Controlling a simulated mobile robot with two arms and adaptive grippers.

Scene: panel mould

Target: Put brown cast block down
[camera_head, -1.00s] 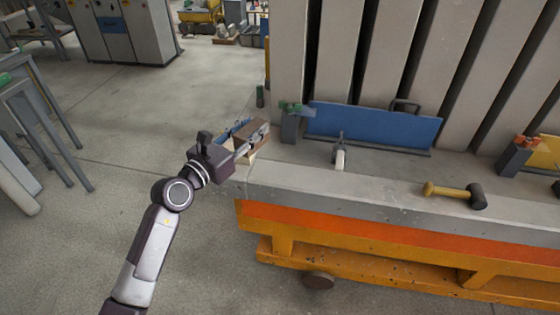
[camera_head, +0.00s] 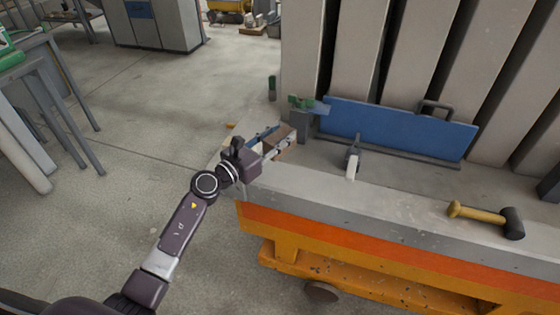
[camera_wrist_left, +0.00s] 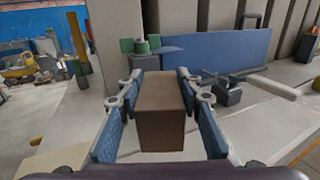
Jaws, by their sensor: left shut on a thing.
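The brown cast block (camera_head: 283,141) is at the left end of the grey bench top. In the left wrist view the block (camera_wrist_left: 162,112) stands between the two blue-padded fingers. My left gripper (camera_head: 274,143) is shut on it, and the fingers hide part of its sides in the head view. The block is over or on the bench top; I cannot tell whether its underside touches. My right gripper is not in view.
A blue panel (camera_head: 398,130) with a black handle stands behind the block, beside a grey clamp with a green top (camera_head: 304,116). A small tool with a white handle (camera_head: 352,164) and a mallet (camera_head: 487,216) lie to the right. The bench top (camera_head: 390,195) between them is clear.

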